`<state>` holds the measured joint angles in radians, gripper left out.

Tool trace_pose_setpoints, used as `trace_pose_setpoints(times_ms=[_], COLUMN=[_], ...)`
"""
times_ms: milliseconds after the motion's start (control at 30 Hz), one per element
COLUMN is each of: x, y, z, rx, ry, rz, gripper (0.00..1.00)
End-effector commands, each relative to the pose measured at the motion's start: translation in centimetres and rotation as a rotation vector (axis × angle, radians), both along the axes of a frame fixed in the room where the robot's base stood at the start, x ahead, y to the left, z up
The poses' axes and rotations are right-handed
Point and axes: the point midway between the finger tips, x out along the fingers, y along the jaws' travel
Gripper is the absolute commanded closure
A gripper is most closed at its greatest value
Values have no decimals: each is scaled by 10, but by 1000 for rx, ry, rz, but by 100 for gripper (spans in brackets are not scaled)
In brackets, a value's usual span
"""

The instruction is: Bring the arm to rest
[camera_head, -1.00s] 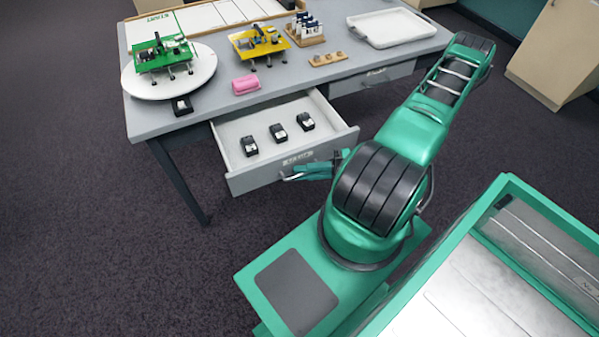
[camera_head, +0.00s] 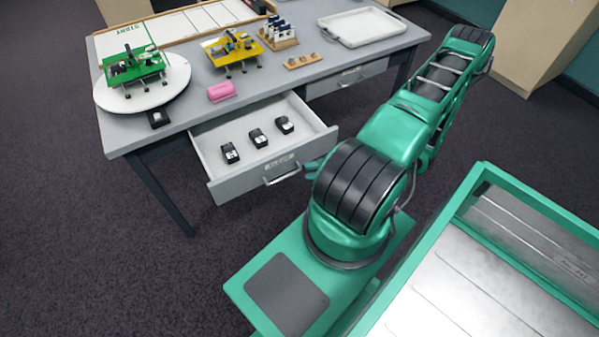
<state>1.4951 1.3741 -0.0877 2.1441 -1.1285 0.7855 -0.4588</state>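My green arm with black joint bands reaches up and to the right beside the table. My gripper (camera_head: 312,168) shows only as a small green piece at the left edge of the arm, just right of the open drawer's handle (camera_head: 281,177). The rest is hidden behind my arm, so its fingers cannot be made out. It appears apart from the handle. The drawer (camera_head: 222,185) stands pulled out, with several small black-and-white blocks (camera_head: 258,138) inside.
The grey table (camera_head: 190,105) holds a white turntable (camera_head: 120,100) with a green model, a yellow model (camera_head: 230,50), a pink block (camera_head: 221,92), a wooden rack (camera_head: 278,42) and a white tray (camera_head: 362,28). A second drawer (camera_head: 350,76) is shut. Floor left is clear.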

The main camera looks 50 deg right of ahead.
Motion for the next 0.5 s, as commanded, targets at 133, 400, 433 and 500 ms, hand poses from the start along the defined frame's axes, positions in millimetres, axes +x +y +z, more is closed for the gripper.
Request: trace_pose_setpoints(times_ms=[133,400,433,500], x=[-7,-8,-8,-8], y=[-10,-11,-11,-11], z=[1,1,1,1], rx=[-2,0,0,0], ry=[0,0,0,0], rz=[-1,1,1,1], gripper=[72,72,72,72])
